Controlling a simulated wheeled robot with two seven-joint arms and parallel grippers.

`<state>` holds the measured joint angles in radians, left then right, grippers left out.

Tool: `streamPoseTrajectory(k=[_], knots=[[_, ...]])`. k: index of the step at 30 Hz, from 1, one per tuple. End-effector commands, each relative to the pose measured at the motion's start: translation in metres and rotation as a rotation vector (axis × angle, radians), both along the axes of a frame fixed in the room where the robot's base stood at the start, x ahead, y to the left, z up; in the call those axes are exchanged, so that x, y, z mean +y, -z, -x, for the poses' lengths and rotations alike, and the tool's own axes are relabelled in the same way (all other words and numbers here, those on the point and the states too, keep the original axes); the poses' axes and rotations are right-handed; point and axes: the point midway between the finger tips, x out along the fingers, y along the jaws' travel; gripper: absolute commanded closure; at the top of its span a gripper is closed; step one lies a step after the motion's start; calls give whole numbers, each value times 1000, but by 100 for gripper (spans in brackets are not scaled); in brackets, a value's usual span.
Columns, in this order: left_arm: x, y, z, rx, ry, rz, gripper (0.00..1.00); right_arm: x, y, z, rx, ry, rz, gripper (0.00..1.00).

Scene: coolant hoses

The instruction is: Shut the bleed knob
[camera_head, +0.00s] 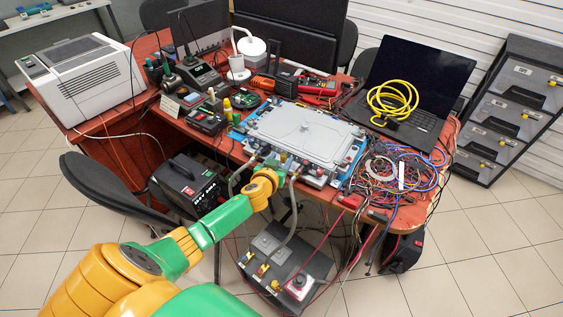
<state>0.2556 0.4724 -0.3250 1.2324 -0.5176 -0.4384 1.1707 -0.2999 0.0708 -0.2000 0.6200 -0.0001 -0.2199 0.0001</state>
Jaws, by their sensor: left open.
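A flat grey housing (308,130) lies on a blue base on the red table. Grey coolant hoses come off its front side; one hose (292,212) hangs down on the right toward the dark box on the floor, and another (235,180) curves down on the left. My left gripper (281,166) is at the front edge of the housing, between the two hoses, and is open. Small fittings show around its tips, but I cannot pick out the bleed knob among them; my wrist and gripper hide part of this area. My right gripper is not in view.
A dark box (270,250) with yellow and red fittings stands on the floor below. Tangled wires (405,175) and a laptop (418,75) with a yellow cable coil are on the right. Tools and small devices crowd the table's left. A black chair (110,185) stands at left.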

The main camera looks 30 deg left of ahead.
Motion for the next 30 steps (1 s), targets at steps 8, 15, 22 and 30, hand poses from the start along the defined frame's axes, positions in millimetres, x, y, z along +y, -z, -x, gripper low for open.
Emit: streamPoseTrajectory(k=[8, 15, 22, 30], knots=[[2, 4, -8, 1, 1, 0, 45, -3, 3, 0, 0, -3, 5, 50], [2, 3, -8, 1, 1, 0, 78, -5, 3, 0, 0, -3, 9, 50], [2, 4, -8, 1, 1, 0, 100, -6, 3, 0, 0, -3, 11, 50], [4, 3, -7, 1, 48, -1, 100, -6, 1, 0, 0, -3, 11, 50]])
